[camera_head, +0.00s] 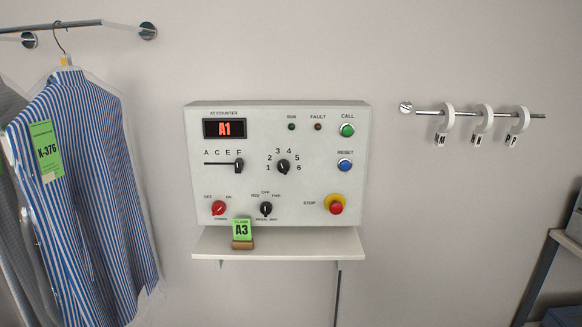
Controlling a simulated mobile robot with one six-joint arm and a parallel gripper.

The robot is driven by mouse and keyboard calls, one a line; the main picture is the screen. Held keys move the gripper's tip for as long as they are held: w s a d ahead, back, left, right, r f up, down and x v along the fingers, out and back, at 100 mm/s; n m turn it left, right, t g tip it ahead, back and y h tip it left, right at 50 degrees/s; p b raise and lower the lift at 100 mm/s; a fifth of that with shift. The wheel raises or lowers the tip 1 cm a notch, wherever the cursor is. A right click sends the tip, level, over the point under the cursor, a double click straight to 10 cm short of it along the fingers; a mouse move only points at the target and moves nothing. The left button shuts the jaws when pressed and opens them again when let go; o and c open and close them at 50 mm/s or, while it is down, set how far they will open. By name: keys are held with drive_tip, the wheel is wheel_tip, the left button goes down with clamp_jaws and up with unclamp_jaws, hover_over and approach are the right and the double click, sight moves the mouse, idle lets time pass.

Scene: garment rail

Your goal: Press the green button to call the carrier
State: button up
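The green button (347,130) is at the upper right of the pale control panel (295,197), under the label CALL. The panel hangs on the wall in the middle of the view. Its red display (224,128) reads A1 under AT COUNTER. The slider (239,165) stands at F, and the upper dial (284,167) has several numbered positions around it. No carrier can be made out. My gripper is not in view.
A blue RESET button (345,165) and a red STOP button (336,205) sit below the green one. A striped shirt (85,190) tagged K-376 hangs at left. Ring markers (483,122) hang on a rail at right. A narrow shelf (300,243) juts out under the panel.

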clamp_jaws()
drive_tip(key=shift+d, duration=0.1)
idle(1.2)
